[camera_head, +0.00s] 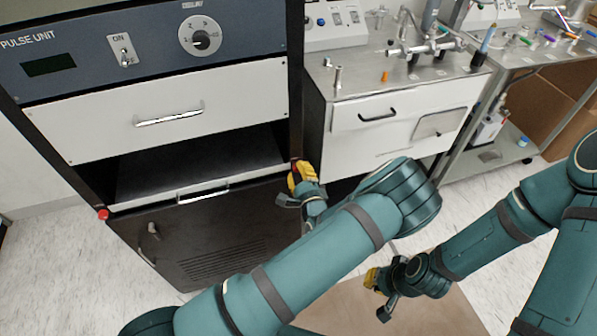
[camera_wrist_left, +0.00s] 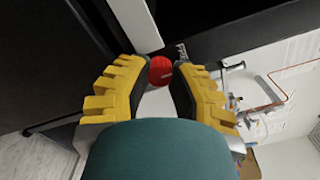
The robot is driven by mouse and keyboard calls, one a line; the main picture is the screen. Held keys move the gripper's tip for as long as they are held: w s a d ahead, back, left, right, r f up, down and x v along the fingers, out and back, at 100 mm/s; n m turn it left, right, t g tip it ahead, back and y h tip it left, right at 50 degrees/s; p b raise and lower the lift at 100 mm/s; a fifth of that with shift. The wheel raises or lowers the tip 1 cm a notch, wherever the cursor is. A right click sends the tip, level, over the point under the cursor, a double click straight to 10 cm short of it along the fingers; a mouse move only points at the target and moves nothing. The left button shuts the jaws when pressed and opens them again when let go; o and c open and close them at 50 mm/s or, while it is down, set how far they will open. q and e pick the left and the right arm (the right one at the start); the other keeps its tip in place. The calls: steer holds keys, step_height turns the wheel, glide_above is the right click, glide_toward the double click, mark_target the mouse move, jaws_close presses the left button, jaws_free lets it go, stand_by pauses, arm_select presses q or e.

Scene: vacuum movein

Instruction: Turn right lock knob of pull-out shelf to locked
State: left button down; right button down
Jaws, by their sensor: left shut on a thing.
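The pull-out shelf (camera_head: 160,202) is a light strip with a handle, low in the dark rack under an open bay. Its left red lock knob (camera_head: 103,214) shows at the left end. My left gripper (camera_head: 299,175) is at the shelf's right end and mostly covers the right knob there. In the left wrist view, the red right lock knob (camera_wrist_left: 161,70) sits between the yellow fingertips, and the gripper is shut on it.
A white drawer (camera_head: 170,108) and the pulse unit panel (camera_head: 150,45) are above the bay. A dark cabinet door (camera_head: 210,240) is below the shelf. A steel-topped bench (camera_head: 400,83) with instruments stands close on the right. A brown box (camera_head: 395,308) is below my arms.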

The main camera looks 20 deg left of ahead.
arm_select(q)
steer(key=n+b, duration=0.2)
steer(key=n, duration=0.3)
steer(key=shift+f, duration=0.1)
steer(key=n+b, duration=0.1)
steer(key=n, duration=0.3)
steer(key=shift+a+n, duration=0.1)
steer(key=shift+n, duration=0.3)
steer(key=n, duration=0.4)
steer(key=shift+n, duration=1.8)
steer(key=c, duration=1)
jaws_free()
